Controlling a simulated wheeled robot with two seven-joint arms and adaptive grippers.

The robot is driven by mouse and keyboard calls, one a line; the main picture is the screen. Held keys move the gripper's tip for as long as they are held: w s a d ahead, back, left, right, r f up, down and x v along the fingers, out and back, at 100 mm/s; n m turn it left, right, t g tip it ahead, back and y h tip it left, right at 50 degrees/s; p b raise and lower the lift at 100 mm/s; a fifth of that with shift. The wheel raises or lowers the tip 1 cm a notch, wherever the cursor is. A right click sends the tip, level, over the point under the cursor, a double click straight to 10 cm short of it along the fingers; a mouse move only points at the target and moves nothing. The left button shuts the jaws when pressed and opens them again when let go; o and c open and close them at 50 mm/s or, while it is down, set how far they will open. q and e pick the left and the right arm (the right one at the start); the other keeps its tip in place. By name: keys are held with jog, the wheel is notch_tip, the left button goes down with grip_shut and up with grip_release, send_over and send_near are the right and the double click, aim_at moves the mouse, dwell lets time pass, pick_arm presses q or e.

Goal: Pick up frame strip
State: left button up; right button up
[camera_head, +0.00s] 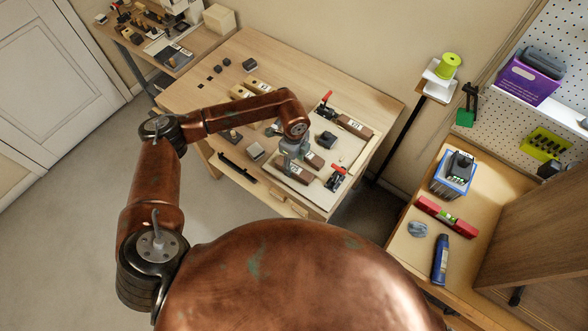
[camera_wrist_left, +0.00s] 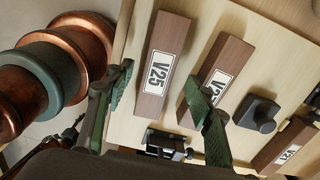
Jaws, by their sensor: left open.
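Brown wooden frame strips with white V25 labels lie on a pale board on the bench. In the left wrist view, one strip (camera_wrist_left: 165,45) lies between my open fingers, a second strip (camera_wrist_left: 222,55) is just right of it, and a third (camera_wrist_left: 283,148) is at lower right. In the head view, strips show near the board's front (camera_head: 299,173) and at its back right (camera_head: 354,126). My left gripper (camera_head: 291,150) is above the front strips, partly hidden by its own arm. Its green fingers (camera_wrist_left: 162,88) are apart and empty; the right one overlaps the second strip.
Red-handled clamps (camera_head: 326,100) (camera_head: 338,172) stand at the board's edges. Several small blocks lie on the bench (camera_head: 220,66) at the left. A side bench with a red level (camera_head: 446,217) is at right.

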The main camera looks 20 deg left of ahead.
aim_at(294, 168)
pick_arm(q)
notch_tip(294, 168, down, 3)
jog(key=shift+f, duration=0.2)
jog(key=shift+s, duration=0.1)
jog(key=shift+c, duration=0.5)
jog(key=c, duration=1.2)
jog(key=shift+r, duration=0.1)
